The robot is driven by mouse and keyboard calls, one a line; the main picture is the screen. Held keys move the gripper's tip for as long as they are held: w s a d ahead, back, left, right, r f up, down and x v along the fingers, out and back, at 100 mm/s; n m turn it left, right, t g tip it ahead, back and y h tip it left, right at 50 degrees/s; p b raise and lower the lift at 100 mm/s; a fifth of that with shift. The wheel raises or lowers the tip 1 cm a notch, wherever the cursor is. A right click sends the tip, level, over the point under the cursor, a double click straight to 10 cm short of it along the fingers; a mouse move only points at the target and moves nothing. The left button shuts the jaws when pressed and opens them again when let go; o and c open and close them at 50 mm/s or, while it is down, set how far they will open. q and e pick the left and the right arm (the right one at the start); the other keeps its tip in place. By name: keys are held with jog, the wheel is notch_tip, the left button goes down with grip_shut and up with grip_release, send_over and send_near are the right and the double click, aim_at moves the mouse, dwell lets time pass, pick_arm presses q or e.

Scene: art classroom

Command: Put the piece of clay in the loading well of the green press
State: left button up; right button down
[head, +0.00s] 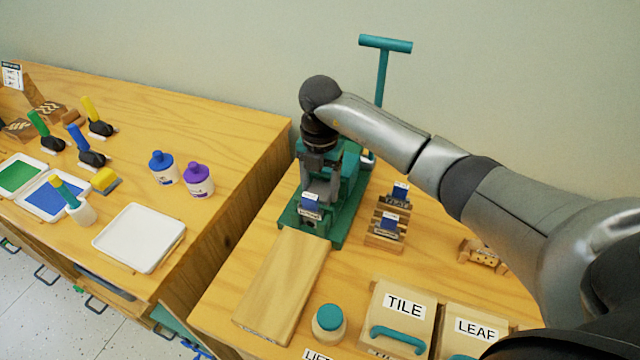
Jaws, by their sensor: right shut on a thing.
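The green press (352,187) stands near the back of the right table, its T-shaped teal handle (384,66) rising behind. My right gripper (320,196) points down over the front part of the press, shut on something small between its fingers. The piece of clay does not show anywhere in the open, and the fingers hide what they hold. A blue block with a white label (310,204) is at the press front, right by the fingertips; I cannot tell whether they touch it. The loading well is hidden behind the gripper. My left gripper is not in view.
Two blue labelled blocks (389,221) sit on wooden stands right of the press. A bare wooden board (285,285) lies in front. A teal-lidded jar (329,323) and boxes marked TILE (404,306) and LEAF (476,328) line the front. The left table holds a white tray (139,237), bottles and brushes.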

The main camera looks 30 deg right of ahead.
dwell(0.3)
grip_release()
jog(key=shift+r+p, duration=3.65)
jog(key=shift+r, duration=0.4)
